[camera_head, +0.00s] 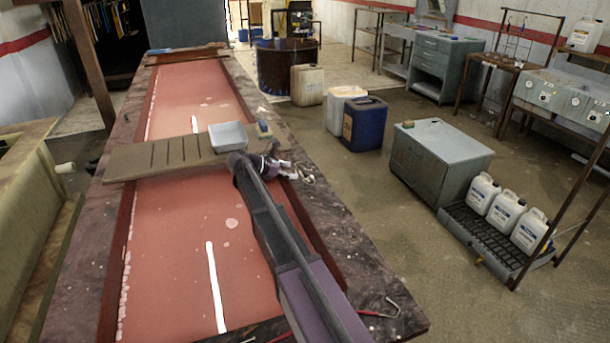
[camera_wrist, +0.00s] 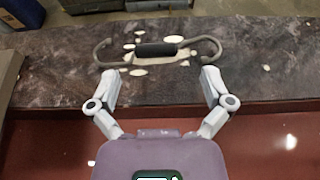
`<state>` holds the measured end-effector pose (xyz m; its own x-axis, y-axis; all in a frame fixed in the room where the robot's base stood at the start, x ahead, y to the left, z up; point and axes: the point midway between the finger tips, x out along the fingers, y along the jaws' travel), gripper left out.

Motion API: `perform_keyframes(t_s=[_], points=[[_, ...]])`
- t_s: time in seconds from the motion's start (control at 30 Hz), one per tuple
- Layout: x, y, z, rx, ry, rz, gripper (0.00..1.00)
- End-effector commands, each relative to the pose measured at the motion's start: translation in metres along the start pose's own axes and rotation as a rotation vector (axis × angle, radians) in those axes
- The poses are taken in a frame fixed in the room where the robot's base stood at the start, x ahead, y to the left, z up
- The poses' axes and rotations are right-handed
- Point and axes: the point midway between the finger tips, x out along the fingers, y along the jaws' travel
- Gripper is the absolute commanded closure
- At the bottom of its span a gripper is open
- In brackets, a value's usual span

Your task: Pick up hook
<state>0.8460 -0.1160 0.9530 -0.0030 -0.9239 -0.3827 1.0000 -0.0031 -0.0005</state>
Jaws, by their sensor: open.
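The hook (camera_wrist: 157,49) is a grey metal piece with curled ends and a dark grip in its middle. It lies on the dark stone-like rim of the long table, crosswise in the wrist view. In the head view the hook (camera_head: 307,171) shows small, just beyond my gripper (camera_head: 288,168). My gripper (camera_wrist: 160,78) is open in the wrist view, its two pale fingers spread wide. Their tips appear just short of the hook, one towards each end, with nothing between them. I cannot tell the height of the tips above the rim.
A grey board (camera_head: 155,158) with slots spans the table, bearing a pale tray (camera_head: 228,136) and a small blue-and-yellow item (camera_head: 264,129). Another hook (camera_head: 389,312) with a red part lies at the near right rim. Floor right of the table is open up to a grey cabinet (camera_head: 437,160).

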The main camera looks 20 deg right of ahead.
Motion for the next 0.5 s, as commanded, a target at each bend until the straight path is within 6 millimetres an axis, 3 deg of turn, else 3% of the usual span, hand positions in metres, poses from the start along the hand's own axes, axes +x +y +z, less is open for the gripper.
perform_keyframes(t_s=[0.23, 0.5], points=[[0.029, 0.001, -0.002, 0.001, 0.0, -0.001, 0.0], [0.037, 0.001, 0.0, 0.0, 0.0, 0.001, 0.0]])
